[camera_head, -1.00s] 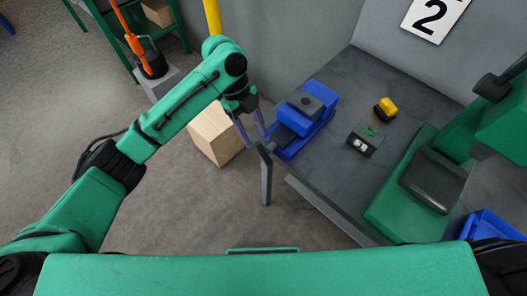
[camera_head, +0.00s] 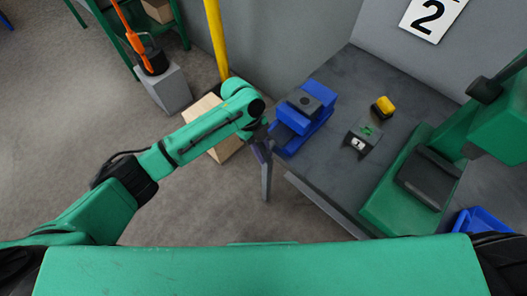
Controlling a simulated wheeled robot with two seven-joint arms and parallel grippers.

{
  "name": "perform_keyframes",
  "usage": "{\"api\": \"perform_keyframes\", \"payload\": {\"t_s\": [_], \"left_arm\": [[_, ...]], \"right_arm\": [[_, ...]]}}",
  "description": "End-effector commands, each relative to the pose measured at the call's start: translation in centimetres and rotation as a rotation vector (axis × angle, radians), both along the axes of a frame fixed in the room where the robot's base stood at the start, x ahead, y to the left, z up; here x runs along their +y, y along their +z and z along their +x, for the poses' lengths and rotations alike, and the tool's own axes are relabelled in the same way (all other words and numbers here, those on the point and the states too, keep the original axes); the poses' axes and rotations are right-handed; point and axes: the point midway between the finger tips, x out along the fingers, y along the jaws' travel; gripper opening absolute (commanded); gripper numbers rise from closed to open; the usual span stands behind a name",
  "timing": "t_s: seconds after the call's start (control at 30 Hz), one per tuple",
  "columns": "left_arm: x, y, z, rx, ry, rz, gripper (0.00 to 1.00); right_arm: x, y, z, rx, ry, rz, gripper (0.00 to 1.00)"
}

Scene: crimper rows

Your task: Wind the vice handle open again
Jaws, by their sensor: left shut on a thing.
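The blue vice (camera_head: 302,121) is fixed at the left edge of the grey workbench, with a dark block on top. Its grey bar handle (camera_head: 266,184) hangs in front of the bench edge, roughly upright. My left gripper (camera_head: 262,153) is at the upper part of the handle and shut on it. The fingertips are small and partly covered by my wrist. The gap between the vice jaws cannot be made out. My right gripper is not in view.
On the workbench (camera_head: 340,190) are a yellow and black item (camera_head: 382,107), a small dark unit (camera_head: 362,137), a green machine (camera_head: 405,205) and a blue bin (camera_head: 482,224). A wooden box (camera_head: 228,150) and a yellow post (camera_head: 215,38) stand behind my left arm.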

Motion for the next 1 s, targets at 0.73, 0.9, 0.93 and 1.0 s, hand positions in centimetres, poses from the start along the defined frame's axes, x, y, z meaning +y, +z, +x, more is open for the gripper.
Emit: {"api": "perform_keyframes", "payload": {"t_s": [0.73, 0.9, 0.93, 1.0], "left_arm": [[-0.1, -0.5, 0.0, 0.260, 0.001, -0.263, 0.00], [-0.2, -0.4, 0.0, 0.339, -0.003, -0.344, 0.00], [-0.2, -0.3, 0.0, 0.350, -0.001, -0.357, 0.00], [-0.1, -0.2, 0.0, 0.375, -0.003, -0.381, 0.00]], "right_arm": [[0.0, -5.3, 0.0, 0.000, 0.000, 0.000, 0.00], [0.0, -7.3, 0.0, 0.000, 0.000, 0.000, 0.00], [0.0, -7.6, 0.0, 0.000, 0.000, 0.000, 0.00], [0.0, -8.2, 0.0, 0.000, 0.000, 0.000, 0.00]]}}
